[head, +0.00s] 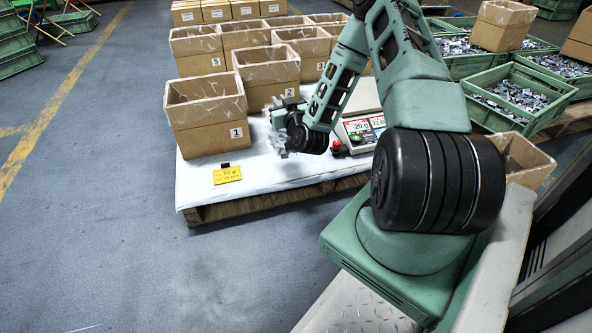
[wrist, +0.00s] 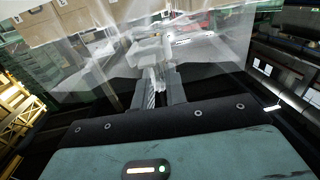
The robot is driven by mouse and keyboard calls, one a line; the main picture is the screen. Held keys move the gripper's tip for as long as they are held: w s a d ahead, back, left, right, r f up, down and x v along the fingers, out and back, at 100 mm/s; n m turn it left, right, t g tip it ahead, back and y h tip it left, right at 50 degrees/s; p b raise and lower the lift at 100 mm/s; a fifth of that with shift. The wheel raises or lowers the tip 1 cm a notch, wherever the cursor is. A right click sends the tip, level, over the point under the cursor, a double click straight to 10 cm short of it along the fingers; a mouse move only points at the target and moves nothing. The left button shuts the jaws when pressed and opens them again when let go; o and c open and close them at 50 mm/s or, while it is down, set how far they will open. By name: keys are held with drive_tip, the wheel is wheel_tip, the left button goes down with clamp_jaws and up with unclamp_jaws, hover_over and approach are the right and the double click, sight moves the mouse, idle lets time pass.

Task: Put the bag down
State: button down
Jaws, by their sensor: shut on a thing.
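My gripper (head: 291,118) is over the white-covered pallet, just right of the carton marked 1. In the wrist view its fingers (wrist: 158,88) are shut on a clear plastic bag (wrist: 100,58), which spreads out on both sides of them. In the head view only a pale, see-through patch of the bag (head: 279,143) shows beside and below the gripper. I cannot tell whether its lower end touches the white sheet. What the bag holds is blurred and cannot be told.
Open cartons, including carton 1 (head: 208,118) and carton 2 (head: 268,78), stand on the white sheet (head: 195,182). A scale (head: 358,127) is right of my gripper. A yellow card (head: 228,175) lies in front of carton 1. Green crates (head: 513,100) of metal parts stand at right.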

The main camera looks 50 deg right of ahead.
drive_tip(key=s+d+m+g+h+b, duration=0.1)
drive_tip(key=d+m+h+b, duration=0.1)
drive_tip(key=d, duration=0.4)
wheel_tip(320, 180, down, 9)
drive_tip(key=b, duration=0.5)
drive_tip(key=shift+s+a+f+b, duration=0.15)
drive_tip(key=shift+s+a+b, duration=0.05)
drive_tip(key=shift+b, duration=0.15)
drive_tip(key=shift+f, duration=0.1)
drive_tip(key=c, duration=1.4)
unclamp_jaws()
drive_tip(key=shift+f, duration=0.1)
drive_tip(key=shift+c, duration=0.2)
